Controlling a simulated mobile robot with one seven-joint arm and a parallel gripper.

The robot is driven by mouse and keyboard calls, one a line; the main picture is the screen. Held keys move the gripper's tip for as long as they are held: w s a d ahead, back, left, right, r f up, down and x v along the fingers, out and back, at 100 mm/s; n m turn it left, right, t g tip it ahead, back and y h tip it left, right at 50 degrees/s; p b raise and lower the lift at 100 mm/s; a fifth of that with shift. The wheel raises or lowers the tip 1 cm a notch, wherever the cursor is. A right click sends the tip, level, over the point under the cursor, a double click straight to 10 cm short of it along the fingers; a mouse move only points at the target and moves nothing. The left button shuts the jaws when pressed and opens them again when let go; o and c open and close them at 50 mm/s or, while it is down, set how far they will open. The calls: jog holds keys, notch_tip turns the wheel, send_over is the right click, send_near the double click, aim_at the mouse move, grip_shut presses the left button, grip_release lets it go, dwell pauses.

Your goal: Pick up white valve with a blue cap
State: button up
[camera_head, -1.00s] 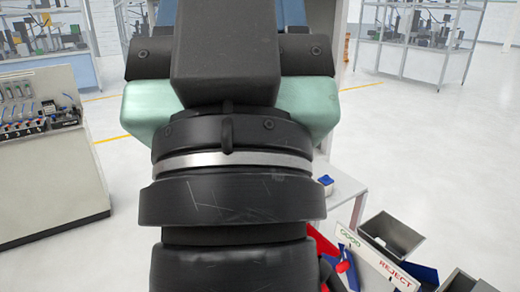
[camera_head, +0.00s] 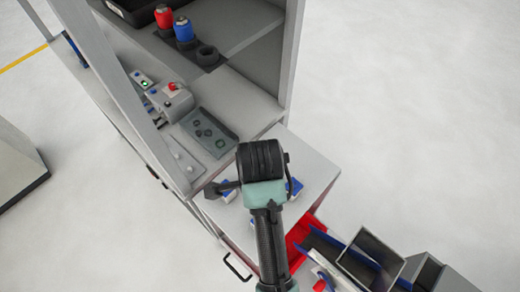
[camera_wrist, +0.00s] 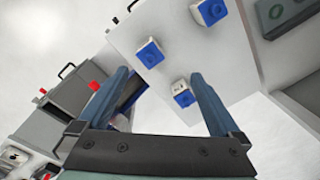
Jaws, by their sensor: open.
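Three white valves with blue caps stand on a white tabletop (camera_wrist: 125,35) in the wrist view. One valve (camera_wrist: 182,93) is nearest the gripper, a second valve (camera_wrist: 150,53) is just beyond it to the left, and a third valve (camera_wrist: 210,11) is at the top edge. My gripper (camera_wrist: 158,75) is open and empty, its two blue-grey fingers spread on either side of the nearest valve in the picture. No contact is visible.
A machine cabinet with red (camera_head: 164,16) and blue (camera_head: 183,29) bottles and a grey control panel (camera_head: 207,133) rises behind the tabletop. Open floor lies to the right.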

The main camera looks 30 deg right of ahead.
jog(key=shift+m+g, duration=0.4)
jog(key=shift+g, duration=0.1)
jog(key=f, duration=0.1)
jog(key=s+f+b, duration=0.2)
jog(key=f, duration=0.1)
jog(key=shift+a, duration=0.2)
notch_tip(320, 180, down, 4)
jog(key=shift+w+r+p, duration=0.1)
jog(key=shift+r+p, duration=0.1)
jog(key=shift+p, duration=0.1)
jog(key=shift+w+d+f+p, duration=0.1)
jog(key=shift+f+p, duration=0.15)
jog(key=shift+f, duration=0.7)
jog(key=shift+w+f+p, duration=0.15)
jog(key=shift+f+p, duration=0.1)
jog(key=shift+f, duration=0.65)
jog(key=shift+w+d+f+p, duration=0.1)
jog(key=shift+f+p, duration=0.15)
jog(key=shift+f, duration=0.7)
jog(key=c, duration=1.4)
